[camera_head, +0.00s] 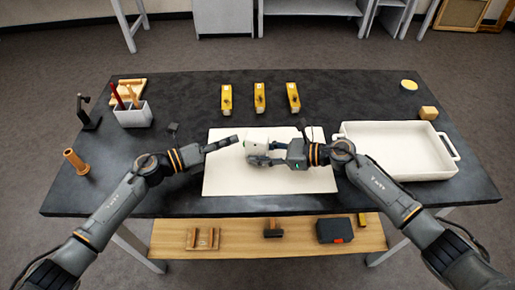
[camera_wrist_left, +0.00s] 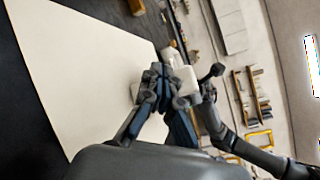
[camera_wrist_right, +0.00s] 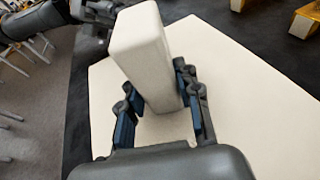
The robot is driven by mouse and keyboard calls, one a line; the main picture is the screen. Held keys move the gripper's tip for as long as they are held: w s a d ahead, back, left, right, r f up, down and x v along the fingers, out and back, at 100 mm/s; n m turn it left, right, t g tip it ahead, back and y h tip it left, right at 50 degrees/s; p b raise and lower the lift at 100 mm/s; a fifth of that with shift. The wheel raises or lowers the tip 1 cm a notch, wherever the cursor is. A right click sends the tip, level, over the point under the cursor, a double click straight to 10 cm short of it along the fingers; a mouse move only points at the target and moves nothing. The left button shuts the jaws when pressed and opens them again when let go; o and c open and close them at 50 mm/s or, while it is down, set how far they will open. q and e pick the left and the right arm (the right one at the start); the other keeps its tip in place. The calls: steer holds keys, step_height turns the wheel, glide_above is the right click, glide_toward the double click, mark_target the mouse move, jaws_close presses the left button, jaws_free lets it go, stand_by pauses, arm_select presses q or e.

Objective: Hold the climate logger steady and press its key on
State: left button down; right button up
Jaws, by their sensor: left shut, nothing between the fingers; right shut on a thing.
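The climate logger, a plain off-white block (camera_head: 257,142), is above the pale mat (camera_head: 225,183) in the middle of the table. My right gripper (camera_wrist_right: 160,108) is shut on it, with one finger on each side; the block stands up between the pads in the right wrist view (camera_wrist_right: 143,58). My left gripper (camera_head: 236,139) is shut and empty, its fingertips just left of the logger; I cannot tell whether they touch. The logger also shows past the left fingers in the left wrist view (camera_wrist_left: 186,80). I cannot make out the key.
A white tray (camera_head: 450,155) stands at the right, a pen cup (camera_head: 133,116) at the back left. Several yellow pieces (camera_head: 259,98) line the back. A wooden cylinder (camera_head: 75,161) and dark stand (camera_head: 88,115) are at the left. The front of the mat is clear.

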arm_select(q)
steer(key=shift+d, duration=0.1)
stand_by(0.4)
steer(key=shift+s+d, duration=0.15)
steer(key=shift+d, duration=0.15)
steer(key=shift+s+d, duration=0.1)
steer(key=shift+d, duration=0.25)
stand_by(0.5)
steer(key=shift+a, duration=0.15)
steer(key=shift+w+a, duration=0.25)
steer(key=shift+a, duration=0.4)
steer(key=shift+w+a, duration=0.3)
steer(key=shift+a, duration=0.65)
steer(key=shift+w+a, duration=0.3)
steer(key=shift+a, duration=0.65)
steer(key=shift+w+a, duration=0.3)
steer(key=shift+a, duration=0.65)
